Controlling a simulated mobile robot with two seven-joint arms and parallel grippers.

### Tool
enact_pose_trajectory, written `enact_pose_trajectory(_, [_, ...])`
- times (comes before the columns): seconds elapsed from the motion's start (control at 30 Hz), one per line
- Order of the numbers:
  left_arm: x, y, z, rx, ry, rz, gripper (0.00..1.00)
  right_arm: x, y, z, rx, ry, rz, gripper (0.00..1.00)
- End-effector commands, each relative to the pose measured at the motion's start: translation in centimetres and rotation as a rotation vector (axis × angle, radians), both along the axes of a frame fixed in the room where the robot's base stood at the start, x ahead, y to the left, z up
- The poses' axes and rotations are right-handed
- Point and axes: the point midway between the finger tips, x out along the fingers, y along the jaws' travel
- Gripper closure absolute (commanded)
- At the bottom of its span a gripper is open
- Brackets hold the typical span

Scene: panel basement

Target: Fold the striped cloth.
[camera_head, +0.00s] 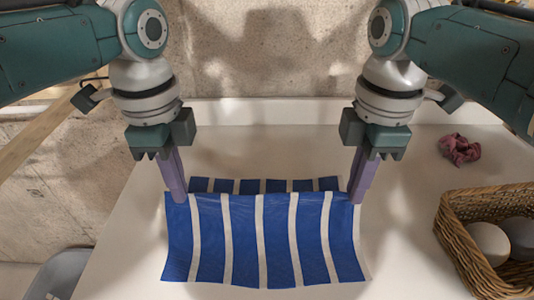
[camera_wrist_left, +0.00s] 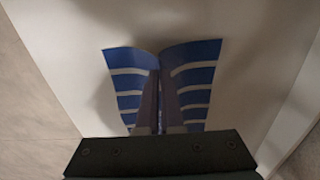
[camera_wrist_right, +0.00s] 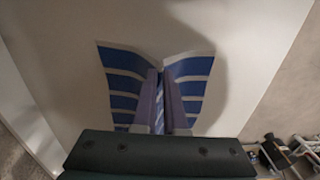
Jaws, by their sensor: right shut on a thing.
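The striped cloth (camera_head: 275,240), blue with white stripes, is raised along its middle, with its near part hanging toward me and a far strip (camera_head: 248,185) showing behind the raised line. My left gripper (camera_head: 180,199) is shut on the cloth's left edge. My right gripper (camera_head: 355,199) is shut on its right edge. In the left wrist view the cloth (camera_wrist_left: 195,75) spreads to both sides of the fingers. The right wrist view also shows the cloth (camera_wrist_right: 190,67) on both sides of the fingers. The cloth between the fingertips is mostly hidden.
The white table (camera_head: 410,230) has bare room on both sides of the cloth. A wicker basket (camera_head: 455,245) with rounded grey things stands at the right. A crumpled dark pink cloth (camera_head: 460,149) lies behind it. A raised white ledge (camera_head: 270,111) runs along the back.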

Motion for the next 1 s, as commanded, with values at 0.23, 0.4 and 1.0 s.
enact_pose_trajectory(0.23, [0.0, -0.1, 5.9, -0.001, 0.001, 0.0, 1.0, 0.0, 0.0, 5.9, -0.001, -0.001, -0.001, 1.0])
enact_pose_trajectory(0.4, [0.0, -0.1, 9.3, 0.0, 0.001, -0.001, 1.0, 0.0, 0.1, 9.3, 0.0, -0.001, -0.001, 1.0])
enact_pose_trajectory(1.0, [0.0, -0.2, 11.8, 0.0, 0.0, 0.0, 1.0, 0.0, 0.1, 11.8, 0.0, 0.0, 0.0, 1.0])
